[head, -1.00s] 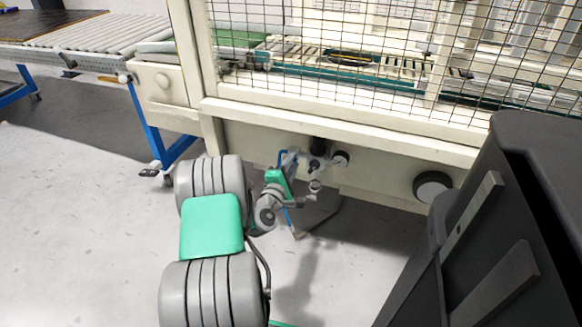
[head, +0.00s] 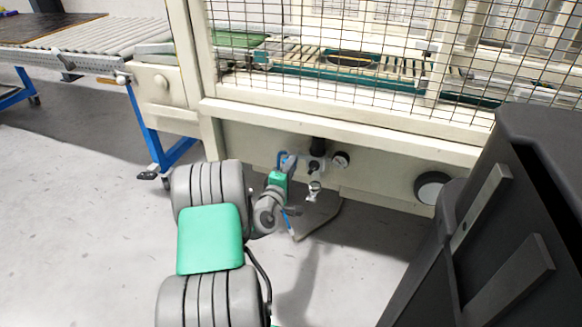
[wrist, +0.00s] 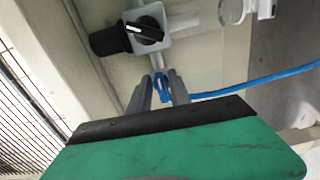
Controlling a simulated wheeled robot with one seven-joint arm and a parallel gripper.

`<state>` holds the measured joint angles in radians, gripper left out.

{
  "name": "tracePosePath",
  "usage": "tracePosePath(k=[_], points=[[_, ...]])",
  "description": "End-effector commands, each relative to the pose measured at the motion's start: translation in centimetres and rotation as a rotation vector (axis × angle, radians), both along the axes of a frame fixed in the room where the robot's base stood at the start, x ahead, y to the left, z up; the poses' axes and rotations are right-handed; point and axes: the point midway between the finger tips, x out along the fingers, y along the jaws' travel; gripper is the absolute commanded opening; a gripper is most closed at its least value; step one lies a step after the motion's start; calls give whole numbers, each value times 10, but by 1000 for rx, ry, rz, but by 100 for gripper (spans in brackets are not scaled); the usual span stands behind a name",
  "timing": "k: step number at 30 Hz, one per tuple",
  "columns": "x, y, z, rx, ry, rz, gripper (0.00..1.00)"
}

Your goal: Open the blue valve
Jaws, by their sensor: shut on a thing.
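The blue valve (wrist: 162,88) shows as a small blue loop-shaped handle in the wrist view, below a grey fitting. My gripper (wrist: 160,92) is shut on it, with one grey finger on each side. The fingers hide part of the handle. In the head view my gripper (head: 289,163) is at the lower machine panel, left of the grey and black air fitting. A blue part (head: 282,157) shows beside it there; the grip itself is too small to make out.
A black knob (wrist: 108,41) and a dark rotary switch (wrist: 146,30) sit close above my fingers. A blue hose (wrist: 255,81) runs right. The caged machine (head: 350,118) stands behind; a conveyor (head: 90,38) is at left.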

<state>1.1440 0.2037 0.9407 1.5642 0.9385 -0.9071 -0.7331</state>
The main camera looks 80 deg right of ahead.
Motion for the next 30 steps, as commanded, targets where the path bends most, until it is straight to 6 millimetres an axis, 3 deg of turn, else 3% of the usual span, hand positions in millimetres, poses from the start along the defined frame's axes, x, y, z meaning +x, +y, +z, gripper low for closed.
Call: tracePosePath(k=[2,3,6,16,24,30], points=[[0,1,-2,4,1,2,0],[0,1,-2,4,1,2,25],[0,1,-2,3,1,1,33],[0,7,-1,2,2,0,33],[7,60,-1,4,3,5,33],[8,78,-1,2,2,1,33]])
